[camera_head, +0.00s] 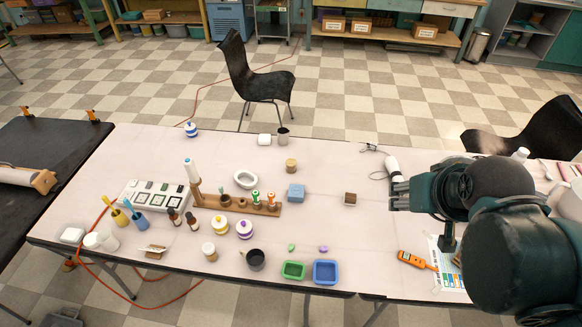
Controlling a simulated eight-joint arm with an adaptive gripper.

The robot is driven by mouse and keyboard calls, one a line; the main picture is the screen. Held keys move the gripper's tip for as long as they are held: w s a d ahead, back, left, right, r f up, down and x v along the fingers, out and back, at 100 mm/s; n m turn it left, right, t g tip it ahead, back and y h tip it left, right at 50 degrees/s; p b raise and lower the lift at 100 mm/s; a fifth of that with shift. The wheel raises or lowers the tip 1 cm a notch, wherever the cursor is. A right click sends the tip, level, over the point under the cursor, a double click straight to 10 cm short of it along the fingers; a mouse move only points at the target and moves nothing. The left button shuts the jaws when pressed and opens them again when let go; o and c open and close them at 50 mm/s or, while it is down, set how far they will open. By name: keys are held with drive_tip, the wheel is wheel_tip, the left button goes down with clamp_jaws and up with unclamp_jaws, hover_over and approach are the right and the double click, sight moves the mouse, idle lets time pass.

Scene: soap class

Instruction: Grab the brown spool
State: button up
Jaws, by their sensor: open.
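A small tan-brown cylinder (291,165), which looks like the brown spool, stands upright on the white table (330,230) near its far middle. It is too small for me to be sure of its shape. A dark brown block (350,198) lies to its right and nearer the camera. My gripper (396,193) is at the right of the table, to the right of both, with its jaws open. No object shows in it. My arm hides part of the table's right side.
A blue block (295,192) and a white ring-shaped dish (246,179) are near the cylinder. A wooden rack (237,203) with bottles stands left. Green (293,270) and blue (325,272) trays sit at the front edge. An orange tool (415,261) lies front right.

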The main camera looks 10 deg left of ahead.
drive_tip(key=w+a+r+n+g, duration=0.1)
drive_tip(key=w+a+r+n, duration=0.15)
drive_tip(key=w, duration=0.45)
drive_tip(key=n+g, duration=0.6)
drive_tip(key=n, duration=1.1)
hover_over(291, 162)
drive_tip(key=f, duration=3.2)
drive_tip(key=shift+s+d+p, duration=0.15)
drive_tip(key=shift+d+p, duration=0.2)
drive_tip(key=shift+d, duration=0.05)
drive_tip(key=shift+a+f, duration=0.3)
drive_tip(key=shift+f, duration=0.2)
drive_tip(key=shift+f, duration=1.25)
